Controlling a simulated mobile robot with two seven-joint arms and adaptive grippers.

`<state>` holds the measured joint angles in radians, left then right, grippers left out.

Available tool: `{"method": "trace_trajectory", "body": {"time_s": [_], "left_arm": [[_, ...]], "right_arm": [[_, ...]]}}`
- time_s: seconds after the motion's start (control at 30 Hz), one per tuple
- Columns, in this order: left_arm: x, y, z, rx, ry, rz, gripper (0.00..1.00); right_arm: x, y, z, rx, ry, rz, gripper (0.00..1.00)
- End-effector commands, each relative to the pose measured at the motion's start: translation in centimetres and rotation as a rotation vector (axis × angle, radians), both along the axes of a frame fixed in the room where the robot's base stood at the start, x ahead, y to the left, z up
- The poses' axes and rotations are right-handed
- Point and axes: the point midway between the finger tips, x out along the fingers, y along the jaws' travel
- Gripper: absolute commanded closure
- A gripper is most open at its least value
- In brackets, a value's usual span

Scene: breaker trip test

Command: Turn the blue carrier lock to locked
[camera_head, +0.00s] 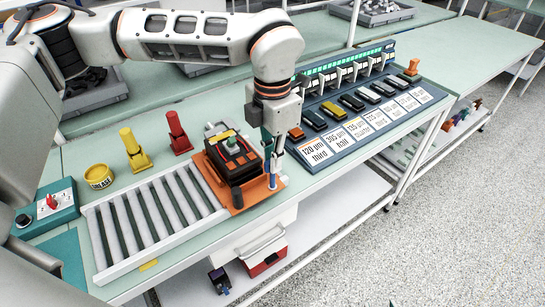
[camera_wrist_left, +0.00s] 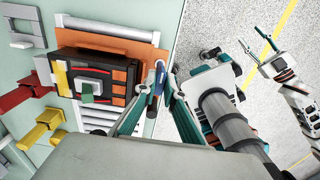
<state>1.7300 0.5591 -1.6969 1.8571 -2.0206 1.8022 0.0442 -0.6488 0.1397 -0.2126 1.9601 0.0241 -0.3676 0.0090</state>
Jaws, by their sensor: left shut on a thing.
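The orange carrier (camera_head: 259,192) sits at the right end of the roller track and holds a black breaker block (camera_head: 236,160). It also shows in the left wrist view (camera_wrist_left: 127,47). The blue carrier lock (camera_wrist_left: 157,82) stands upright at the carrier's edge; its lower part (camera_head: 273,181) shows below my gripper in the head view. My left gripper (camera_head: 274,155) points down over that corner. Its fingers (camera_wrist_left: 158,90) are shut on the blue lock, and they partly hide it. My right gripper (camera_wrist_left: 262,40) is far off over the floor, its fingers spread and empty.
A roller track (camera_head: 150,215) lies left of the carrier. Behind stand a red clamp-like piece (camera_head: 178,135), a yellow one (camera_head: 134,152) and a yellow tin (camera_head: 98,177). A rack of labelled cards (camera_head: 355,125) is close on the right. A control box (camera_head: 48,207) stands left.

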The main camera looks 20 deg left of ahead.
Motion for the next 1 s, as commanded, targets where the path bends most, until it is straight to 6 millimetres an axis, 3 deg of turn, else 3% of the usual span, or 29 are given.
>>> {"method": "trace_trajectory", "body": {"time_s": [0.13,0.2,0.23,0.67,1.0], "left_arm": [[0.1,0.0,0.1,-0.002,-0.004,-0.002,1.00],[0.1,0.0,0.1,-0.002,-0.004,-0.001,0.78],[0.1,0.0,0.1,-0.002,-0.004,-0.001,0.74],[0.1,0.0,0.7,0.000,-0.004,0.000,0.74],[0.2,0.0,6.9,-0.001,-0.008,0.001,0.74]], "right_arm": [[0.0,0.0,0.0,0.000,0.000,0.000,0.60],[0.0,0.0,0.0,0.000,0.000,0.000,0.60],[0.0,0.0,0.0,0.000,0.000,0.000,0.60],[0.1,-0.1,0.1,-0.003,-0.002,0.001,0.60],[0.1,0.0,0.1,-0.001,-0.002,0.000,0.60]]}}
